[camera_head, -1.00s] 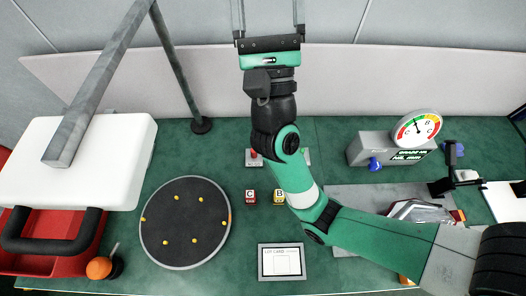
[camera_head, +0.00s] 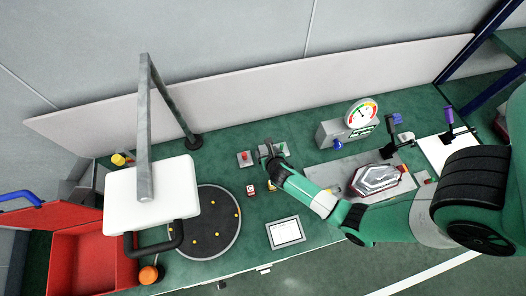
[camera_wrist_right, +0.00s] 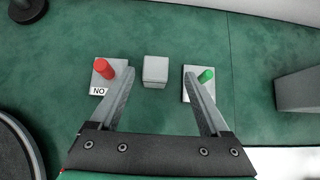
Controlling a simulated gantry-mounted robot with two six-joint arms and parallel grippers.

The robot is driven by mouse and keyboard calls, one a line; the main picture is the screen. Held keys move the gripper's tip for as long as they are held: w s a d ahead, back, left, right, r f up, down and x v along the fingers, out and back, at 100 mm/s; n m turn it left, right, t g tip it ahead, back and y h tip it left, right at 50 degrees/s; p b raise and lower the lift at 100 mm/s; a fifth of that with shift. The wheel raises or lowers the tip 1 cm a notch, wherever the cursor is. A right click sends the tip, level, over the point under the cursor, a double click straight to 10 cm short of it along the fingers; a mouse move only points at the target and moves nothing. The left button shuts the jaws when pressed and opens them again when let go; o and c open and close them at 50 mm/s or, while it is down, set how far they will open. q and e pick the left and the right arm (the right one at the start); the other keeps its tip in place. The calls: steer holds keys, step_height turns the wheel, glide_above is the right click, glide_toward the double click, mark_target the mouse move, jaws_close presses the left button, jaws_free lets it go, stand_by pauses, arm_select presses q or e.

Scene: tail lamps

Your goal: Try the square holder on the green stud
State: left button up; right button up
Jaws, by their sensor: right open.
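A light grey square block (camera_wrist_right: 155,71), which looks like the square holder, sits on the green bench between two plates. The green stud (camera_wrist_right: 206,75) stands on the right plate, partly behind a finger in the right wrist view. The red stud (camera_wrist_right: 104,69) stands on the left plate, marked "NO"; it also shows in the head view (camera_head: 243,155). My right gripper (camera_wrist_right: 159,78) is open, its fingers on either side of the block in the picture; I cannot tell their height above it. In the head view the right gripper (camera_head: 268,149) partly covers this spot. My left gripper is out of view.
Small red C (camera_head: 251,190) and yellow B blocks lie near a round dark pad (camera_head: 204,228). A gauge box (camera_head: 345,133) and a lamp (camera_head: 377,180) stand at right.

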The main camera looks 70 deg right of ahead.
mark_target(263, 149)
steer(key=shift+x, duration=1.2)
steer(key=b+x, duration=0.1)
steer(key=x, duration=0.1)
steer(key=b+x, duration=0.2)
steer(key=shift+w+f, duration=0.3)
steer(key=shift+w, duration=0.1)
steer(key=shift+w+d+f+b, duration=0.1)
steer(key=shift+w+d+b, duration=0.05)
steer(key=shift+b, duration=0.2)
steer(key=shift+c, duration=0.4)
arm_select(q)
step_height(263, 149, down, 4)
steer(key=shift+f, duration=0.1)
arm_select(e)
jaws_close()
